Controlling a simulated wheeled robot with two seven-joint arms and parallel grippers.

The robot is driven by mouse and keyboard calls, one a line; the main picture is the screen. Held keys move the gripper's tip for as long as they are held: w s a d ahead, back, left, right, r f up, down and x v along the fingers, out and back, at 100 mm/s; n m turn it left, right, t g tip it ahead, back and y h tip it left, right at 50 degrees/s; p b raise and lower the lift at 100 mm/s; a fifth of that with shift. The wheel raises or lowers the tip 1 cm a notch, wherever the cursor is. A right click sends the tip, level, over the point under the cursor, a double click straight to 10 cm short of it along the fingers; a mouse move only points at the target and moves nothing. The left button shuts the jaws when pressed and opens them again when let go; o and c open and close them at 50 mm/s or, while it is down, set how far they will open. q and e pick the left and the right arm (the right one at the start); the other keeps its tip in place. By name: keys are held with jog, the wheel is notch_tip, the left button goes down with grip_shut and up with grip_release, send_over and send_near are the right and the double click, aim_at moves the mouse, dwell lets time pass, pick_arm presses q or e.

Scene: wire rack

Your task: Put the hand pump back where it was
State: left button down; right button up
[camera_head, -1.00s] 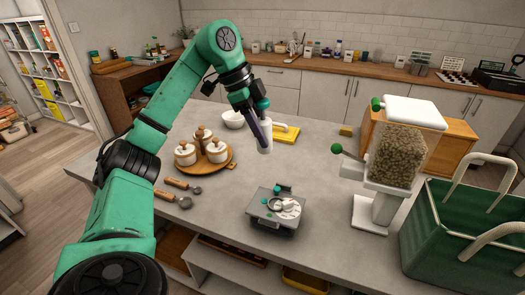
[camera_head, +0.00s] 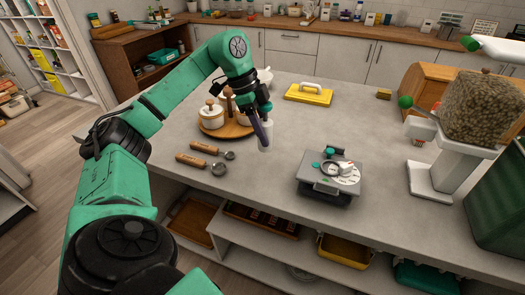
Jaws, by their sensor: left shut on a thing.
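My left gripper (camera_head: 262,122) reaches in from the left above the counter (camera_head: 250,195), pointing down. It is shut on a slim white cylinder, which I take to be the hand pump (camera_head: 267,136). The dark fingers hide part of it, and its details are too small to tell. It appears held above the counter, between the wooden tray of jars and the grey device. My right gripper is not in view.
A round wooden tray (camera_head: 238,132) with white jars and two wooden-handled scoops (camera_head: 203,164) lie left. A grey device with a dial (camera_head: 331,181) is at the front edge. A yellow handled object (camera_head: 308,95) lies behind. A grain dispenser (camera_head: 480,110) stands right. Open shelves (camera_head: 285,248) are below.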

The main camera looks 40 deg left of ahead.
aim_at(259, 148)
pick_arm(q)
jog(key=f, duration=0.2)
jog(key=a+f, duration=0.1)
jog(key=f, duration=0.3)
jog(key=shift+s+a+f, duration=0.15)
jog(key=shift+s+a, duration=0.1)
jog(key=shift+a, duration=0.05)
jog(key=x, duration=0.2)
jog(key=shift+f, duration=0.45)
jog(key=shift+a+f, duration=0.1)
jog(key=shift+f, duration=0.05)
jog(key=shift+c, duration=1.7)
grip_release()
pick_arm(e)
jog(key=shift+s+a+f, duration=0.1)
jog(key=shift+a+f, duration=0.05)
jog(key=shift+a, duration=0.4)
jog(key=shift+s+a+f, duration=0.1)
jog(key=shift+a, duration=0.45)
pick_arm(q)
jog(key=v, duration=1.2)
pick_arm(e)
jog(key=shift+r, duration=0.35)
pick_arm(q)
jog(key=shift+s, duration=0.15)
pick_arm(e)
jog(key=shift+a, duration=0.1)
